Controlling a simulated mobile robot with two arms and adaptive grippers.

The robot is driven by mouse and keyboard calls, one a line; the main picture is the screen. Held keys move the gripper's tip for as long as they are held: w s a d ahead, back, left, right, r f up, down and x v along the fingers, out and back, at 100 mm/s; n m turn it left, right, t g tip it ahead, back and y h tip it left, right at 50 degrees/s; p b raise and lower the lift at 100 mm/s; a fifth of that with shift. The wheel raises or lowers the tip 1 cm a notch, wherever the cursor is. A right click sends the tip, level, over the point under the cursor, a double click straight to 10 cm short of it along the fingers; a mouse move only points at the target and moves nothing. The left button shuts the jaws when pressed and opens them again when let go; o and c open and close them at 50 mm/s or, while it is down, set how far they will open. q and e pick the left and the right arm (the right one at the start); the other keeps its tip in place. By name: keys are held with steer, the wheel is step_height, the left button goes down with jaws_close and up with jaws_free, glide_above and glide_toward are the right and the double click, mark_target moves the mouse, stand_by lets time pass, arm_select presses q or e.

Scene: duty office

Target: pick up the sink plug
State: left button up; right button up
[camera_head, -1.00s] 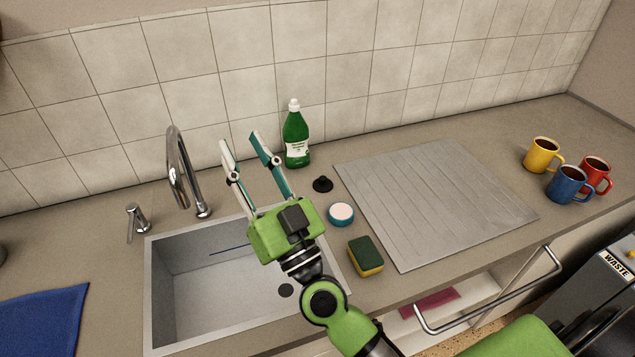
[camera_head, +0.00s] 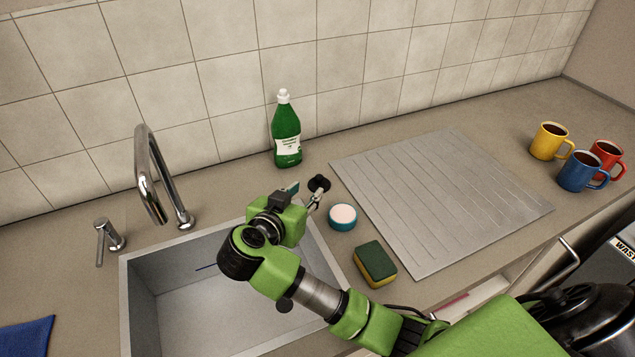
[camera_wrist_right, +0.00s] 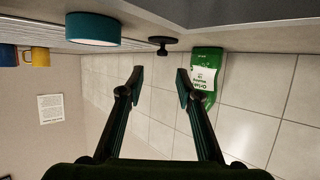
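The black sink plug (camera_head: 319,182) lies on the counter right of the sink, in front of the green bottle. In the wrist view the picture is upside down, and the plug (camera_wrist_right: 163,41) shows as a dark disc with a small knob pointing down. My right gripper (camera_head: 304,193) is low over the counter right by the plug, with one finger partly overlapping it in the head view. The wrist view shows the right gripper (camera_wrist_right: 161,78) open and empty, the plug ahead between its fingertips. My left gripper is not in view.
The green bottle (camera_head: 286,132) stands behind the plug. A teal round tub (camera_head: 342,217) and a sponge (camera_head: 375,264) sit to the right, beside the ribbed drainboard (camera_head: 440,200). The sink (camera_head: 180,320) and tap (camera_head: 150,180) are left. Several mugs stand far right.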

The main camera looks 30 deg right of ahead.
mark_target(319, 177)
steer(key=x, duration=0.6)
steer(key=shift+d, duration=0.1)
steer(key=p+x, duration=0.1)
steer(key=x, duration=0.4)
steer(key=shift+w+d+f, duration=0.1)
steer(key=shift+w, duration=0.3)
jaws_close()
